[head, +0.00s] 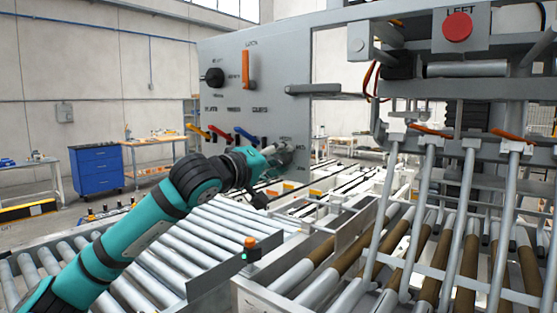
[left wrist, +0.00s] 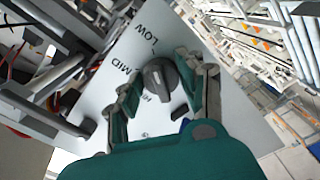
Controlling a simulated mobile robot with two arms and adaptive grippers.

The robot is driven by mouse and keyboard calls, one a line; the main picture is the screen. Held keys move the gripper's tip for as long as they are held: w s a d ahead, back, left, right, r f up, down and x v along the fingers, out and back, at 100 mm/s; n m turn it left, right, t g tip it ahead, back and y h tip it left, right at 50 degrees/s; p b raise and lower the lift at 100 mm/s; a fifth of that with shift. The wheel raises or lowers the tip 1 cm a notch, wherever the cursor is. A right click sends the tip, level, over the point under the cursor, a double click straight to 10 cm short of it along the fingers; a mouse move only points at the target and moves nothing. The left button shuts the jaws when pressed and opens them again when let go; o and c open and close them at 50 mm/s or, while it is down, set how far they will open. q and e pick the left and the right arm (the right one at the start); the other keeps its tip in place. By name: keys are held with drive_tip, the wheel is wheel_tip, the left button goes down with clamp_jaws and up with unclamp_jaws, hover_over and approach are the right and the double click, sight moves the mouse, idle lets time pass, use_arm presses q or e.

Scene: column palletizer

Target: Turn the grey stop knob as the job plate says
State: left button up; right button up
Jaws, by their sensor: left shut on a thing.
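The grey stop knob (left wrist: 158,78) sits on a light grey panel (left wrist: 195,45), with the words LOW and MID beside it and a third, partly hidden label. My left gripper (head: 278,153) is at the lower right of this panel in the head view. Its two teal and grey fingers lie on either side of the knob in the left wrist view and are shut on it. In the head view the gripper covers most of the knob. I cannot tell exactly which label the knob points at. I cannot make out a job plate. My right gripper is not in view.
The panel also carries a black knob (head: 213,77), an upright orange lever (head: 246,70), and yellow (head: 197,130), red (head: 219,132) and blue (head: 245,135) levers close to my gripper. A red button (head: 458,27) marked LEFT is at right. Roller conveyors (head: 160,262) lie below.

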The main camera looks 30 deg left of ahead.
use_arm(q)
drive_tip(key=o, duration=1.1)
drive_tip(key=shift+f, duration=0.1)
drive_tip(key=shift+s+a, duration=0.2)
drive_tip(key=shift+s, duration=2.8)
drive_tip(key=shift+s+a, duration=0.2)
drive_tip(key=shift+s, duration=2.8)
